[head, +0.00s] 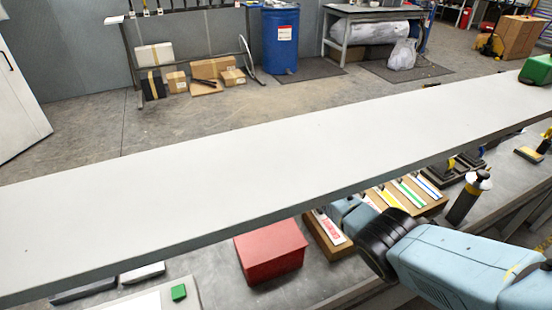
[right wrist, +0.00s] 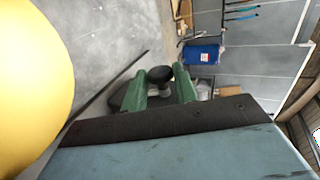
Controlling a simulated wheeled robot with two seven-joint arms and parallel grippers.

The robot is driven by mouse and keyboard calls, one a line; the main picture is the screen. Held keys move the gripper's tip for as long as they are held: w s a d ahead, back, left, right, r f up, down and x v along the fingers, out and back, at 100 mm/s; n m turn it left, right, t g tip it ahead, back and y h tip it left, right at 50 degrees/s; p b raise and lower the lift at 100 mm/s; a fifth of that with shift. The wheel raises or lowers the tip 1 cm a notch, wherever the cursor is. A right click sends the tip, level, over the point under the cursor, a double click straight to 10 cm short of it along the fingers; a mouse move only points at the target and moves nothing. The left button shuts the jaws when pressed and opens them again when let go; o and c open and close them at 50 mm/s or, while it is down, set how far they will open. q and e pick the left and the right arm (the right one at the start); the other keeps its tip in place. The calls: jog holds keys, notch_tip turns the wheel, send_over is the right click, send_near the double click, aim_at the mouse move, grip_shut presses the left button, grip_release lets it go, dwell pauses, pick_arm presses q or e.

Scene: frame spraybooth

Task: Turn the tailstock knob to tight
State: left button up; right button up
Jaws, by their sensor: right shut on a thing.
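In the right wrist view the round black knob (right wrist: 160,75) sits on a short grey stem, between the two green fingers of my right gripper (right wrist: 164,88). The gripper is shut on the knob. In the head view my right arm comes in from the lower right and its far end goes under the long pale frame board, which hides the gripper and the knob there. No mark of tight or loose can be read on the knob. My left gripper is not in view.
The long pale board (head: 270,160) crosses the head view above the bench. A green block (head: 538,70) sits at its right end. A red box (head: 270,252), colored strips and a dark bottle (head: 466,198) stand below. A large yellow rounded thing (right wrist: 30,80) fills the right wrist view's left side.

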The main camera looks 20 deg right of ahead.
jog(key=t+b, duration=0.2)
jog(key=b, duration=0.1)
jog(key=shift+s+a+f+t, duration=0.1)
jog(key=shift+f+t, duration=0.1)
jog(key=shift+t, duration=0.2)
jog(key=o, duration=0.9)
jog(key=shift+o, duration=0.2)
jog(key=s+r+p, duration=0.2)
jog(key=s+p, duration=0.1)
jog(key=s, duration=1)
jog(key=shift+d+r+p, duration=0.25)
jog(key=shift+r+p, duration=0.05)
jog(key=shift+r, duration=0.05)
